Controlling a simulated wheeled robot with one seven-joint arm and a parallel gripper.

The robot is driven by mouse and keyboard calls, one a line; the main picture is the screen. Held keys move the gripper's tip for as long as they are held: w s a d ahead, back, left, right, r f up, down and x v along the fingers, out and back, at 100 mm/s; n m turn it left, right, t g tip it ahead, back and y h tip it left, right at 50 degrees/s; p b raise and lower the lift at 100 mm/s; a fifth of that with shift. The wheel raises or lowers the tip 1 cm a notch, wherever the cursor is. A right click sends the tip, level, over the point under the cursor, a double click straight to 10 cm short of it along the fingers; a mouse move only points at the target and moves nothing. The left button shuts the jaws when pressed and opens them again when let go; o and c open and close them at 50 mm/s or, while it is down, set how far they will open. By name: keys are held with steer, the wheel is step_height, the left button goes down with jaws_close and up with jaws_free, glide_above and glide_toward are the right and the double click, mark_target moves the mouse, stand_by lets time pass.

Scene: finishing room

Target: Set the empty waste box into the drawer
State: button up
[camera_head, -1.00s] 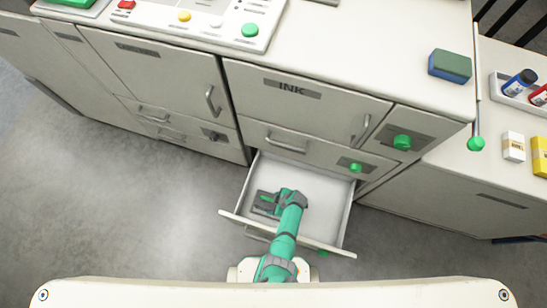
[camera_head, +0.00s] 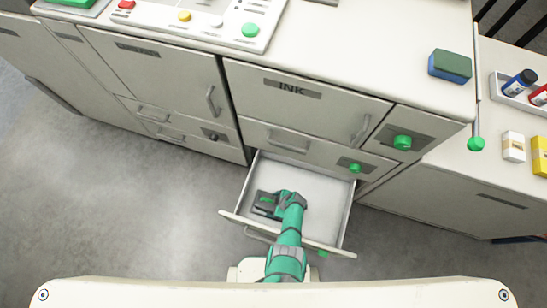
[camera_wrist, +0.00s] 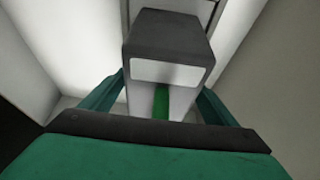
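The waste box (camera_wrist: 172,42) is grey with a dark top, a pale label and a green strip. It fills the middle of the wrist view, between the green fingers of my gripper (camera_wrist: 160,100), which appear to press on both its sides. In the head view, my gripper (camera_head: 278,205) and the dark box (camera_head: 264,199) are inside the outline of the open drawer (camera_head: 325,190), at its left side. The drawer is pale and otherwise looks empty. I cannot tell whether the box rests on the drawer floor.
The cabinet marked INK (camera_head: 310,95) stands behind the drawer. A green-and-blue sponge block (camera_head: 450,66) lies on its top. A bottle tray (camera_head: 505,88) is at the right. Open grey floor (camera_head: 110,210) lies to the left.

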steer(key=shift+r, duration=0.1)
steer(key=shift+d+r, duration=0.1)
steer(key=shift+r, duration=0.65)
steer(key=v, duration=1.1)
steer(key=shift+d, duration=0.1)
